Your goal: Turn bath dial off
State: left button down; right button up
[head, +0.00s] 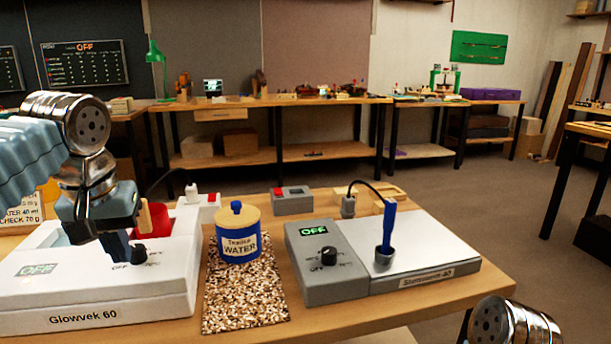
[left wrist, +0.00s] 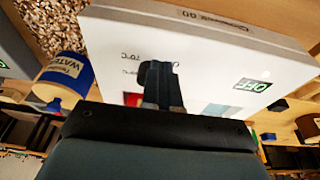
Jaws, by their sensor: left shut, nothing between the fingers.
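The white Glowvek 60 bath (head: 100,300) stands at the left of the bench. Its display (head: 38,269) reads OFF, and the display in the left wrist view (left wrist: 252,85) also reads OFF. Its black dial (head: 138,254) sits on the top face among small printed marks. My left gripper (head: 120,250) is shut and empty, with its fingertips right at the dial. In the left wrist view the fingers (left wrist: 162,82) partly cover the dial; I cannot tell whether they touch it. My right gripper is out of view; only part of my right arm shows at bottom right.
A blue water jar (head: 238,245) stands on a speckled mat (head: 245,300) just right of the bath. A grey unit (head: 330,285) with its own black dial (head: 329,256) and a display reading OFF is further right. A blue-handled tool (head: 387,228) stands in its holder.

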pick_arm(q)
jog(key=shift+s+f, duration=0.1)
jog(key=shift+f, duration=0.5)
dwell(0.3)
